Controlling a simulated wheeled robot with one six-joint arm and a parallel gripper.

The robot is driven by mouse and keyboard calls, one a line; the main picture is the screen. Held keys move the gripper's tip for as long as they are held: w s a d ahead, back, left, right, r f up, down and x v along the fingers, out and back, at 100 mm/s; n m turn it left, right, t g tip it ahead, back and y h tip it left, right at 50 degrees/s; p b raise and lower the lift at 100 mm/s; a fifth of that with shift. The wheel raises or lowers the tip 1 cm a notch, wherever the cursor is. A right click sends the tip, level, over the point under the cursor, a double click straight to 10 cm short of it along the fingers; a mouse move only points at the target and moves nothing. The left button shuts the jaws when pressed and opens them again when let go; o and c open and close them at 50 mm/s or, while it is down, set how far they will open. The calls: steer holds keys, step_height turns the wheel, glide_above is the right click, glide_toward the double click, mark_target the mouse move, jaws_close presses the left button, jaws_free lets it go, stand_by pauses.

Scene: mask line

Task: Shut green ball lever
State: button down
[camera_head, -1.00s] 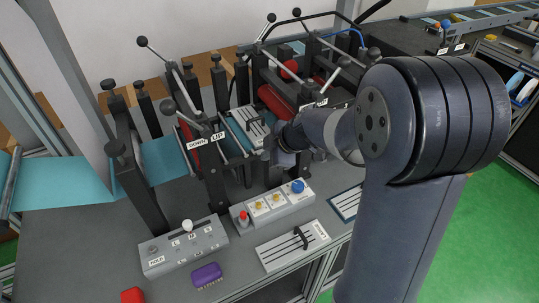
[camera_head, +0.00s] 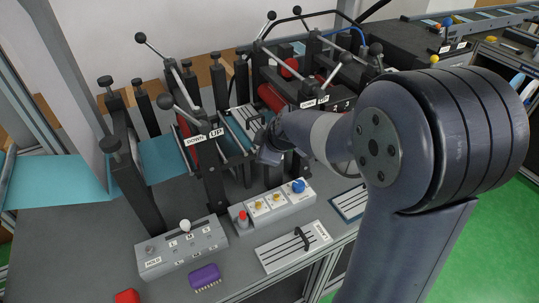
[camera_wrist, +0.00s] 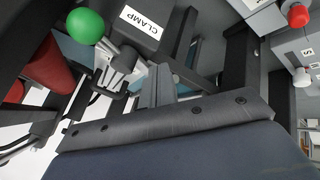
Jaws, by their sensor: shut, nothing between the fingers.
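A green ball (camera_wrist: 85,26) on a lever shows at the upper left of the wrist view, beside a white CLAMP label (camera_wrist: 141,22). I cannot make out the green ball in the head view, where my arm covers part of the machine. My gripper (camera_head: 266,150) is at the machine's front, just right of the DOWN/UP label and above the button box. It is shut and empty. Its fingertips are hard to make out, and my dark wrist body fills the lower wrist view.
Black-ball levers (camera_head: 165,101) and red rollers (camera_head: 270,97) stand around the gripper. Below it are a button box (camera_head: 272,205), a HOLD box (camera_head: 181,247) and a slider panel (camera_head: 294,247). A purple block (camera_head: 205,276) lies on the grey table.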

steer(key=shift+w+a+f+b, duration=0.1)
steer(key=shift+w+f+b, duration=0.05)
steer(key=shift+b, duration=0.15)
steer(key=w+b, duration=0.1)
steer(key=b, duration=0.2)
steer(key=shift+a, duration=0.3)
steer(key=shift+w+a+r+b, duration=0.1)
steer(key=shift+w+r+b, duration=0.1)
steer(key=shift+b, duration=0.5)
